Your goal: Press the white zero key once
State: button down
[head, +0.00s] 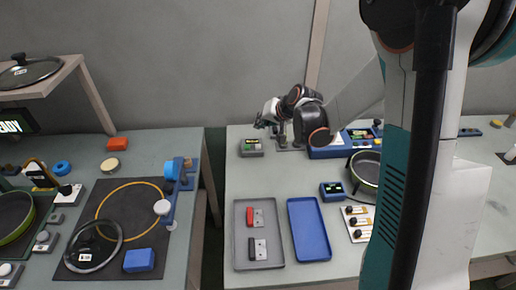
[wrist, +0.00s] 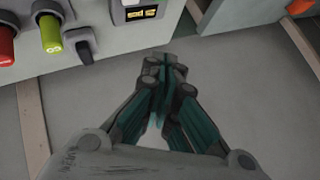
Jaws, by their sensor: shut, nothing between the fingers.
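My gripper (head: 264,120) is at the back of the right-hand table, above and just right of a small grey box with a green-lit display (head: 252,147). In the wrist view my gripper (wrist: 163,62) has its dark green fingers together, with nothing between them. A unit with a lit yellow readout (wrist: 143,13) shows at the top edge of that view, apart from the fingertips. A pale patch on it is cut off by the frame, so I cannot tell whether it is the white zero key. In the head view the key is too small to make out.
Red (wrist: 6,45) and green (wrist: 50,32) knobs stand at the wrist view's upper left. A grey tray (head: 239,235) and blue tray (head: 309,228) lie at the front of the right table. A gap separates it from the left table (head: 150,142). My arm hides much of the right side.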

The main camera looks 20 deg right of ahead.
aim_at(260, 145)
notch_tip(260, 145, down, 7)
jog(key=b, duration=0.4)
jog(key=shift+r, duration=0.2)
dwell(1.1)
jog(key=shift+f+b, duration=0.4)
jog(key=shift+b, duration=0.1)
jog(key=shift+f+b, duration=0.4)
jog(key=shift+f, duration=0.05)
dwell(0.5)
jog(key=shift+r, duration=0.1)
jog(key=shift+r+p, duration=0.6)
jog(key=shift+r, duration=0.25)
jog(key=shift+r+p, duration=1.65)
jog(key=shift+r, duration=0.85)
